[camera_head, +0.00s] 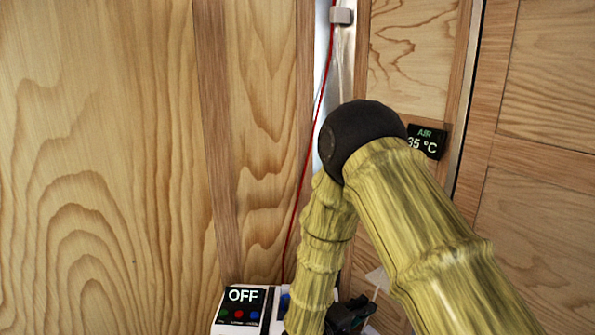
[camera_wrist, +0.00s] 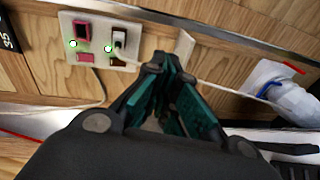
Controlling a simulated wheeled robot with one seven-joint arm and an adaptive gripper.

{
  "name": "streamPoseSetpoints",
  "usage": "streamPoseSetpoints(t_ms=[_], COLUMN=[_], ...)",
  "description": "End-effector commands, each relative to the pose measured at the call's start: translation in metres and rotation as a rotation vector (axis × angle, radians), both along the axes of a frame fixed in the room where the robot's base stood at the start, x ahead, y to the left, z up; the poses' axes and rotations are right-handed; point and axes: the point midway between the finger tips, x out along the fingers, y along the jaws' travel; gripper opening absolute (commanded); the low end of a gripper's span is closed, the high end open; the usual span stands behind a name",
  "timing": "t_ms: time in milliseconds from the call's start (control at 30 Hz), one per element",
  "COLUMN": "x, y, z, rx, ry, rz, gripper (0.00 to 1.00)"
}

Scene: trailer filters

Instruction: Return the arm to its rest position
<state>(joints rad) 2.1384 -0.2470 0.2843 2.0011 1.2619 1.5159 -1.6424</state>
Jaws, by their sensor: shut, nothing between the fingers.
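My arm (camera_head: 420,235) fills the right of the head view, bent at a dark round joint, with its lower links running down out of the frame. My gripper (camera_wrist: 163,62) shows in the wrist view with its dark fingers and teal inner pads. Its fingertips are together and hold nothing. They point toward a wooden wall below a socket panel (camera_wrist: 98,40), and I cannot tell the exact gap. In the head view only a small dark part near the bottom edge may be the gripper, mostly hidden by the arm.
A box reading OFF (camera_head: 243,307) stands at the bottom of the head view. An AIR display (camera_head: 427,141) is on the wall behind my arm. A pale cord and a white object with a blue part (camera_wrist: 290,95) lie at the wrist view's right.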

Motion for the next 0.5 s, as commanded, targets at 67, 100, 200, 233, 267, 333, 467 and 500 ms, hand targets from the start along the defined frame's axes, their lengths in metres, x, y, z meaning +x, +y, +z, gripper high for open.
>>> streamPoseSetpoints(t_ms=[67, 100, 200, 233, 267, 333, 467, 500], x=[-0.002, -0.004, -0.008, -0.01, -0.012, -0.019, -0.043, -0.055], y=[-0.004, -0.007, -0.012, -0.014, -0.016, -0.019, -0.03, -0.033], z=[-0.013, -0.02, -0.039, -0.046, -0.054, -0.072, -0.12, -0.137], rx=[0.038, 0.061, 0.126, 0.148, 0.172, 0.237, 0.408, 0.472], ry=[-0.002, -0.004, -0.008, -0.008, -0.007, -0.003, 0.023, 0.037], rz=[0.022, 0.035, 0.066, 0.075, 0.084, 0.108, 0.139, 0.142], gripper=[0.0, 0.0, 0.0, 0.0, 0.0, 0.0, 0.0, 0.0])
